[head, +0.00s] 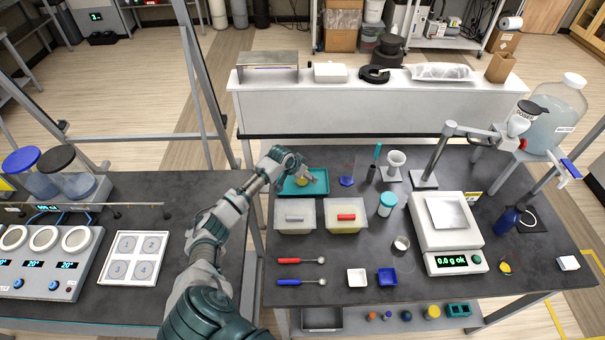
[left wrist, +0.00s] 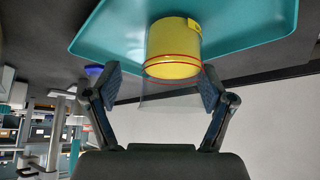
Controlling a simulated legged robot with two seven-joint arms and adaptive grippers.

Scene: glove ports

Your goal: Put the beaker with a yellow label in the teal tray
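The beaker with yellow on it (left wrist: 173,48) is in the teal tray (left wrist: 255,33) in the left wrist view. It has a red line around it and a clear glass part nearer my gripper. In the head view the beaker (head: 300,182) is a small yellow shape in the teal tray (head: 318,187), partly hidden by my left gripper (head: 304,174). In the left wrist view my left gripper (left wrist: 162,90) has its fingers spread on either side of the clear part. A gap shows at the left finger; contact at the right is unclear. My right gripper is not in view.
Two bins (head: 295,226) (head: 346,227) sit just in front of the tray. A blue-based cylinder (head: 347,181) and a funnel stand (head: 391,173) are to its right. A scale (head: 445,235) stands farther right. A raised white shelf (head: 370,103) runs behind.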

